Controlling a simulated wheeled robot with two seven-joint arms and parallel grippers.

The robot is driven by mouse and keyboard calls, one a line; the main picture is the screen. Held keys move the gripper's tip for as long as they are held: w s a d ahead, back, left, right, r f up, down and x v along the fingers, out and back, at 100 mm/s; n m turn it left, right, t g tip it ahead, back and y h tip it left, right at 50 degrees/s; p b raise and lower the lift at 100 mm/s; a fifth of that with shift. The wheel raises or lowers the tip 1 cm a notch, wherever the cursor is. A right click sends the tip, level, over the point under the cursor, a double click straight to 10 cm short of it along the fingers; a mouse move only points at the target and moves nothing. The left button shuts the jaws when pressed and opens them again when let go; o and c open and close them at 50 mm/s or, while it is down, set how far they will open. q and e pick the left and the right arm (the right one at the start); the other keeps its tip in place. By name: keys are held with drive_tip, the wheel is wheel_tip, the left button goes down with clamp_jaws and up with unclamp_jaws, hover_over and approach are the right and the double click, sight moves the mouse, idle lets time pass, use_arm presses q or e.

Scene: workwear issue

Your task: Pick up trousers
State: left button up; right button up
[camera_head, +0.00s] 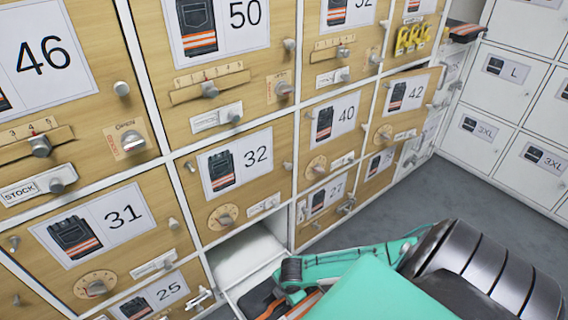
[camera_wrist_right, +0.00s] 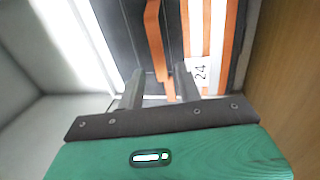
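Dark folded trousers (camera_wrist_right: 130,30) with orange and pale stripes and a white "24" tag (camera_wrist_right: 201,72) lie inside a compartment in the right wrist view. In the head view, dark fabric with orange stripes (camera_head: 262,299) shows at the bottom, partly covered by my right arm. My right gripper (camera_wrist_right: 157,76) is open, its two grey fingers apart and pointing at the trousers' near edge. I cannot tell whether the fingertips touch the cloth. My left gripper is not in view.
A wall of wooden locker doors with numbered trouser pictures, knobs and dials surrounds the open white compartment (camera_head: 246,256). White lockers (camera_head: 500,110) stand at the right. Grey floor (camera_head: 420,200) is clear between them. A wooden panel (camera_wrist_right: 290,60) stands close right of the gripper.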

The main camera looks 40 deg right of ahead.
drive_tip(key=b, duration=0.3)
hover_over(284, 302)
drive_tip(key=shift+s+a+f, duration=0.1)
drive_tip(key=shift+a+f, duration=0.05)
drive_tip(key=shift+f, duration=2.1)
clamp_jaws()
drive_tip(key=shift+r, duration=0.1)
